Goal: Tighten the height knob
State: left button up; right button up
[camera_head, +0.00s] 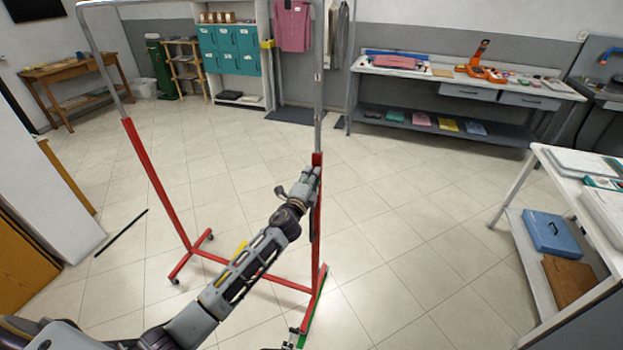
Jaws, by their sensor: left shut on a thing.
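A clothes rack (148,178) with red lower posts, grey upper tubes and a red base stands upright in front of me. My left arm reaches in from the bottom left to the rack's right post. My left gripper (315,174) is at the top of that post's red part, close below the grey tube (318,100). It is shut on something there. The height knob is not seen clearly; the gripper hides that spot.
A white table (542,162) with a lower shelf holding a blue case (549,231) stands at the right. A workbench (520,88) is at the back right. A dark rod (121,233) lies on the floor at left. The tiled floor around the rack is mostly clear.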

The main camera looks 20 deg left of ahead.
pick_arm(q)
jog(key=o, duration=1)
jog(key=shift+s, duration=0.15)
jog(key=shift+s+a, duration=0.2)
jog(key=shift+s, duration=5.65)
jog(key=shift+n, duration=0.3)
